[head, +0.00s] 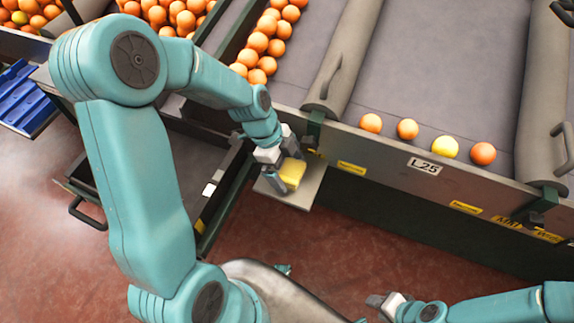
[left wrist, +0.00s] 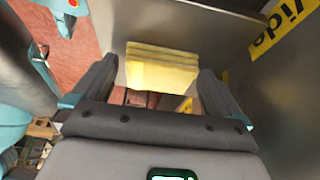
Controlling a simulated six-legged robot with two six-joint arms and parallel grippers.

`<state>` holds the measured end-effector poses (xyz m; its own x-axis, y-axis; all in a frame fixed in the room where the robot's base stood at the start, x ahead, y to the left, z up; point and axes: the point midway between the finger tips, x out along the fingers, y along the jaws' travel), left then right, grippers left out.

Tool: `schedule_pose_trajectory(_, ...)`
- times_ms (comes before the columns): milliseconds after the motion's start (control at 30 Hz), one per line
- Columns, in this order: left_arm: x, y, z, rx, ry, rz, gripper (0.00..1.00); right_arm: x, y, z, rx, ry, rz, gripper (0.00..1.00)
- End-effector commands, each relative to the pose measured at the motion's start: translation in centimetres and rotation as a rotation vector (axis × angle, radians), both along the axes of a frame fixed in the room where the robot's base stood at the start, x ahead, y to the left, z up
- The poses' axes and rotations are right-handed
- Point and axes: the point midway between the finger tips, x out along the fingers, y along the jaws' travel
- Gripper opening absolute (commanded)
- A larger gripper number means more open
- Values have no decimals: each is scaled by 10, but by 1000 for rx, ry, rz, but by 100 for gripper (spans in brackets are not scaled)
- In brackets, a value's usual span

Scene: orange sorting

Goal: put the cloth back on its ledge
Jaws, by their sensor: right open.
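The cloth (head: 293,172) is a folded yellow pad. My left gripper (head: 284,165) has its fingers on either side of it, shut on the cloth. In the left wrist view the layered cloth (left wrist: 163,68) fills the space between the fingertips (left wrist: 160,82). The ledge (head: 300,194) is a small grey plate at the foot of the conveyor side, directly under or just below the cloth; I cannot tell whether they touch. The ledge also shows at the top of the left wrist view (left wrist: 185,20). My right gripper (head: 380,301) is open and empty at the bottom, away from the ledge.
The conveyor side panel (head: 380,172) with yellow labels borders the ledge. Several oranges (head: 407,129) lie on the conveyor, and more fill the lane (head: 262,43) further left. A dark open container (head: 190,150) stands left of the ledge. Red floor (head: 330,260) is clear in front.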

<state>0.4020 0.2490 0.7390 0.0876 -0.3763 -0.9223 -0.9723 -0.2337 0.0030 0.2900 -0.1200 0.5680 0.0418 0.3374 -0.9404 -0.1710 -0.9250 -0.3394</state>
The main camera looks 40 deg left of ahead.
Motion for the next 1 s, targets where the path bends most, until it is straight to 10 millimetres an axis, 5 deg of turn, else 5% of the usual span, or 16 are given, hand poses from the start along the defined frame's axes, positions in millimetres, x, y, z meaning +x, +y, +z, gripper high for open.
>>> schedule_pose_trajectory(233, 0, 4, 15, 1, -4, 2, 100, 0, 0, 7, 0, 0, 0, 42)
schedule_pose_trajectory(700, -9, 41, 105, 1, -4, 2, 100, 0, 0, 18, 0, 0, 0, 42)
schedule_pose_trajectory(1000, -11, 45, 115, 0, 0, 0, 100, 0, 0, 18, 0, 0, 0, 42)
